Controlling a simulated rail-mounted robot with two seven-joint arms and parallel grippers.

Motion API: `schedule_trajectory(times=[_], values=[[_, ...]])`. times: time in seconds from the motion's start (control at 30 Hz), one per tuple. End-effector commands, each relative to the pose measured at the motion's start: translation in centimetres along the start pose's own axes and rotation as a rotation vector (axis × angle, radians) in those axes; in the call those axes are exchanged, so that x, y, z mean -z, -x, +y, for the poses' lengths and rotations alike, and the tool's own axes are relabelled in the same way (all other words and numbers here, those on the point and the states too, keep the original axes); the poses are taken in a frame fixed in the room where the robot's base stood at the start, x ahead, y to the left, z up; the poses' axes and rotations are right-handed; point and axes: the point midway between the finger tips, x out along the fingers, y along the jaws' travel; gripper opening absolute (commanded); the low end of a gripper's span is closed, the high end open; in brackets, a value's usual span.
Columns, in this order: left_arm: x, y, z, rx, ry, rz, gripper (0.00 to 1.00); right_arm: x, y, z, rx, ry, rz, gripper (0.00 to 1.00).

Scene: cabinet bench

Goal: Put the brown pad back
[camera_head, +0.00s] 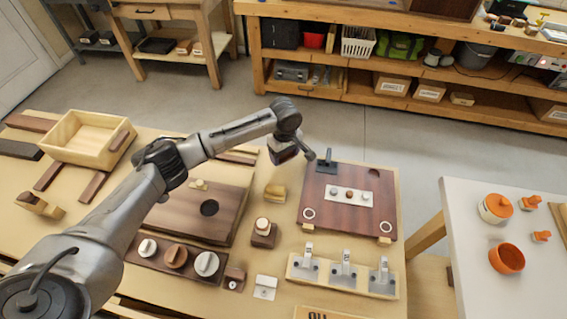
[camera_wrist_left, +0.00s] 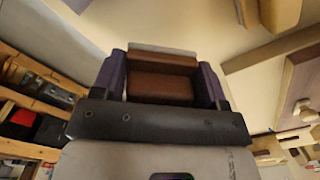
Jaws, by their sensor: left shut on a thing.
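My left gripper (camera_head: 298,154) hangs in the air above the back edge of the bench, near the back left corner of the reddish-brown board (camera_head: 337,222). It is shut on a brown block-like piece, which appears to be the brown pad (camera_wrist_left: 160,88). In the left wrist view the piece sits between the two purple-dark fingers of the left gripper (camera_wrist_left: 160,75). In the head view the gripper mostly hides it. My right gripper is not in view.
The board bears a black upright fitting (camera_head: 327,163), a white plate with knobs (camera_head: 349,196) and a dark round spot. A brown panel (camera_head: 180,215) with a black round spot lies left. Wooden tray (camera_head: 75,150), knob strip (camera_head: 175,258) and switch row (camera_head: 342,275) crowd the bench.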

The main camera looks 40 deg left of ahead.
Motion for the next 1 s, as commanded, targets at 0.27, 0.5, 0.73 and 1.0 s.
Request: schedule_trajectory(times=[0.27, 0.5, 0.73, 1.0], values=[[0.3, -1.3, -0.1, 0.000, 0.000, 0.000, 0.30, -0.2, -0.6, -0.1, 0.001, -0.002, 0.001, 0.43], [0.3, -4.2, -0.1, 0.000, -0.001, 0.002, 0.30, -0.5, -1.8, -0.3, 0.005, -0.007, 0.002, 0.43], [0.3, -4.2, 0.0, -0.001, -0.001, 0.001, 0.30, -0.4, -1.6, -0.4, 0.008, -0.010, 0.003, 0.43], [0.3, -4.5, 0.0, -0.001, -0.001, 0.000, 0.74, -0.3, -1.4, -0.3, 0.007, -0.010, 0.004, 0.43]])
